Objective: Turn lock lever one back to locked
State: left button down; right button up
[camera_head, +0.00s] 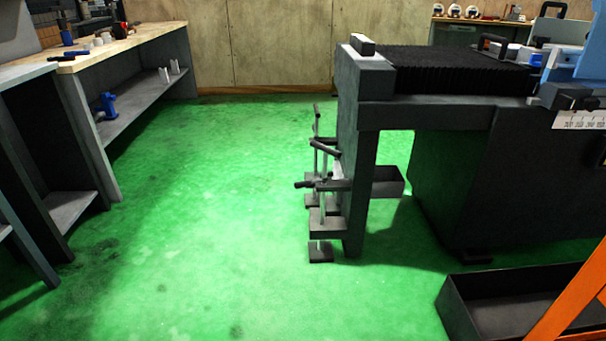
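Several dark lever-like bars on pale upright rods stand at the left end of the grey grinder (360,75). The nearest bar (320,185) lies roughly level, with its knobbed end pointing left. Another bar (325,146) behind it slants down to the right. A third, upright piece (317,112) stands farther back. I cannot tell which of these, if any, is lock lever one, or whether it is locked. The lower ends of the rods meet dark blocks (321,253) close to the floor. Neither of my grippers is in view.
The green floor (215,200) left of the grinder is clear. A workbench (125,47) with tools runs along the left. Dark open trays stand under the grinder (388,182) and at lower right (470,278). An orange bar (572,312) crosses the lower right corner.

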aim_at(302, 184)
jog(key=i+j+z, duration=0.2)
jog(key=i+j, duration=0.25)
jog(key=i+j+z, duration=0.2)
jog(key=i+j, duration=0.2)
jog(key=j, duration=0.1)
